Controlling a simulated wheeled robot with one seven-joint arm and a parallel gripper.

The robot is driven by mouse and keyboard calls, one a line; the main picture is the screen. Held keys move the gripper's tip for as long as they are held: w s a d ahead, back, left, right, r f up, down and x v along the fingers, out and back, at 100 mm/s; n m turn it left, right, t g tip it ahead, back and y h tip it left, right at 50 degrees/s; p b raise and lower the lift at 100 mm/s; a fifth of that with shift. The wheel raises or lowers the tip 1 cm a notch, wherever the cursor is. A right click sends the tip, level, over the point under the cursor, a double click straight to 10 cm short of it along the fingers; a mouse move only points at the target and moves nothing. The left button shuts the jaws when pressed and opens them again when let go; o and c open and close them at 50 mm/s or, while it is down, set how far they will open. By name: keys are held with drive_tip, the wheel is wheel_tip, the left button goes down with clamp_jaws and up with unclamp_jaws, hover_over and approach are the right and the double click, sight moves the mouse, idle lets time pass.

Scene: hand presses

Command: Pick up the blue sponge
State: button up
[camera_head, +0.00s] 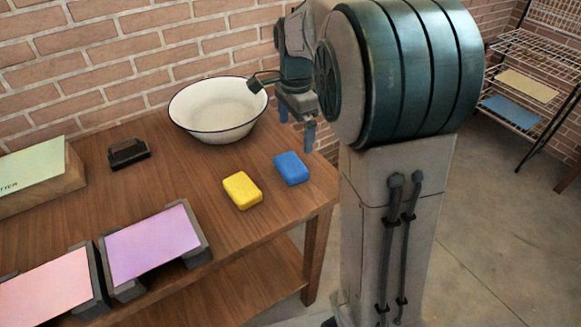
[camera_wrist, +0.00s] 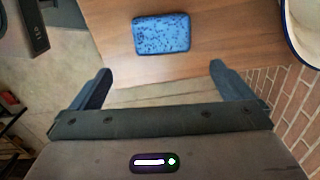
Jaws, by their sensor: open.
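The blue sponge (camera_head: 291,168) lies flat on the wooden table near its right edge. It also shows in the wrist view (camera_wrist: 161,33), at the top centre, beyond the fingertips. My gripper (camera_head: 297,130) is above and behind the sponge in the head view, partly hidden by my arm. In the wrist view my gripper (camera_wrist: 160,78) is open, with its two fingers wide apart and nothing between them. The sponge is apart from both fingers.
A yellow sponge (camera_head: 242,190) lies left of the blue one. A white bowl (camera_head: 218,107) stands behind it, near my gripper. A dark brush-like block (camera_head: 128,152) and purple (camera_head: 152,242) and pink (camera_head: 50,290) panels are farther left. A wire rack (camera_head: 530,85) stands at the right.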

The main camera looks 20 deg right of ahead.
hover_over(293, 163)
drive_tip(key=f, duration=0.6)
drive_tip(key=shift+d+f, duration=0.25)
drive_tip(key=shift+f, duration=0.05)
drive_tip(key=shift+a+f, duration=0.15)
drive_tip(key=shift+f, duration=1.2)
drive_tip(key=shift+a+f, duration=0.1)
drive_tip(key=shift+f, duration=1.2)
drive_tip(key=c, duration=0.8)
